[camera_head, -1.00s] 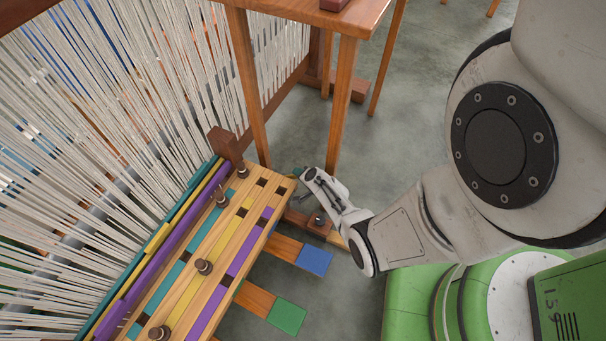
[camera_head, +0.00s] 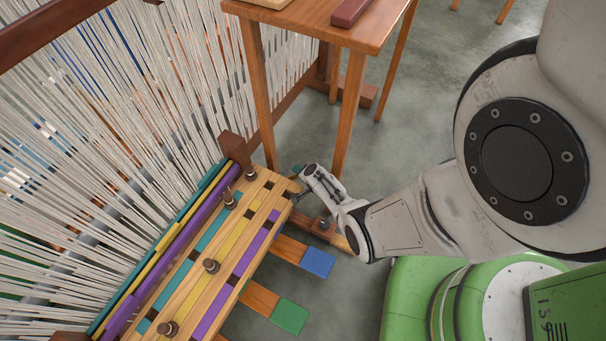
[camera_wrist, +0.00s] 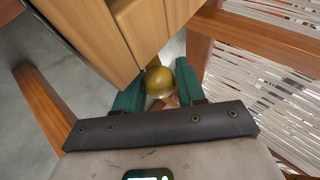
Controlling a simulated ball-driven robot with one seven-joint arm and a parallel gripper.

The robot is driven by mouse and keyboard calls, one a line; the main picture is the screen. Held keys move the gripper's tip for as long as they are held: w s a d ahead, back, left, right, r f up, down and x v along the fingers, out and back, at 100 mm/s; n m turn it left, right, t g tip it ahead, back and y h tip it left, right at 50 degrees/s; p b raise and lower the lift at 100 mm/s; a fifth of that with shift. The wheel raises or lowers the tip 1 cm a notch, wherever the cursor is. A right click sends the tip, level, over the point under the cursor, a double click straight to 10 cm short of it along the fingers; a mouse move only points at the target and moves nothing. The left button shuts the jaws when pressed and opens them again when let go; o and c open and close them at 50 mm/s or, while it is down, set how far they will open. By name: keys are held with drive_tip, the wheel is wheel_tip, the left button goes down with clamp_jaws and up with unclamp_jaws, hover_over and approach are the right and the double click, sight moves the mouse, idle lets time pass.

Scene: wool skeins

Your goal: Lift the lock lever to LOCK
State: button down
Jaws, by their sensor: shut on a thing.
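The lock lever's round brass knob (camera_wrist: 160,82) shows in the wrist view between the two green jaw pads. My gripper (camera_wrist: 159,88) is shut on this knob, close beside a wooden block. The lever's shaft is mostly hidden behind the knob and jaws. In the head view my gripper (camera_head: 300,190) is at the right end of the wooden slatted bench part of the loom (camera_head: 215,250). There the knob is too small and covered to make out. No LOCK marking is readable in either view.
White warp threads (camera_head: 110,130) fill the left side. A wooden table (camera_head: 310,20) with a dark red block (camera_head: 350,12) stands behind my gripper. Blue (camera_head: 318,262) and green (camera_head: 288,316) tipped pedals stick out below the bench. Grey floor is open behind the arm.

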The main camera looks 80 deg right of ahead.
drive_tip(key=shift+w+r, duration=0.1)
drive_tip(key=shift+w, duration=0.25)
drive_tip(key=c, duration=0.8)
unclamp_jaws()
drive_tip(key=shift+s, duration=0.1)
drive_tip(key=p+v, duration=0.6)
drive_tip(key=v, duration=0.4)
drive_tip(key=shift+s+a+r, duration=0.15)
drive_tip(key=shift+s+a, duration=0.05)
drive_tip(key=shift+s, duration=0.05)
